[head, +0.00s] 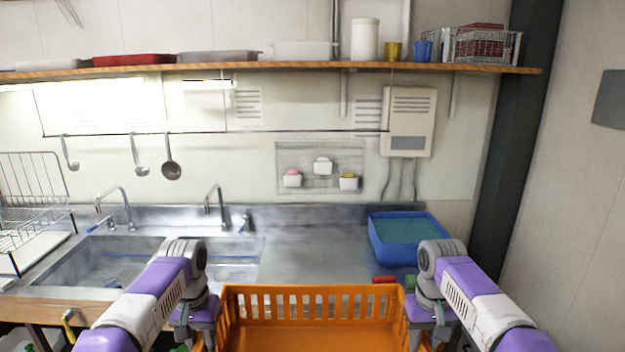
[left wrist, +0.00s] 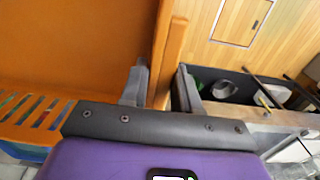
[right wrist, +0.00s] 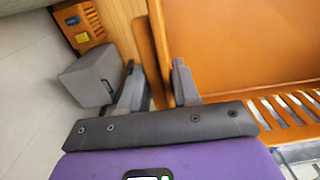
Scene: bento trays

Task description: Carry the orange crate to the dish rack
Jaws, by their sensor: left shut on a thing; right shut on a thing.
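The orange crate (head: 312,296) is at the bottom middle of the head view, in front of the steel counter, with its near part cut off by the frame. Its floor looks bare in what shows. My left gripper (left wrist: 160,88) is shut on the crate's left wall, one finger on each side of it. My right gripper (right wrist: 158,88) is shut on the crate's right wall in the same way. The dish rack (head: 35,200) is a wire rack at the far left of the head view, beside the sink, partly cut off by the frame.
A double sink (head: 105,262) with two taps lies behind my left arm. A blue tub (head: 405,240) and a small red item (head: 384,280) sit on the counter at right. The counter middle (head: 315,255) is clear. A dark pillar (head: 515,130) stands at right.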

